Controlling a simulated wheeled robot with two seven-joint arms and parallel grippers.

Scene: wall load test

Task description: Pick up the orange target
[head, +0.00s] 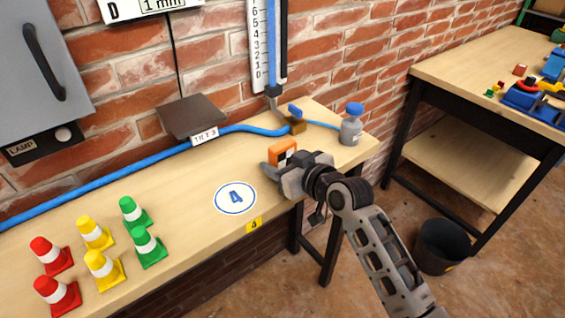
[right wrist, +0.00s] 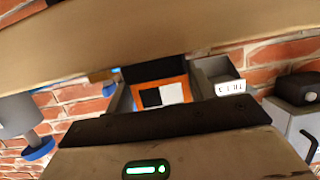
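The orange target (head: 283,150) is a small block with a black and white patch on its face. In the right wrist view the target (right wrist: 176,86) sits between the two fingers (right wrist: 160,98); firm contact on both sides cannot be made out. The target's lower part is hidden by the gripper. My left gripper is not in view.
Red, yellow and green cones (head: 100,268) stand at the bench's left. A blue hose (head: 130,160) runs along the back. A grey bottle with a blue cap (head: 351,127) stands right of the target.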

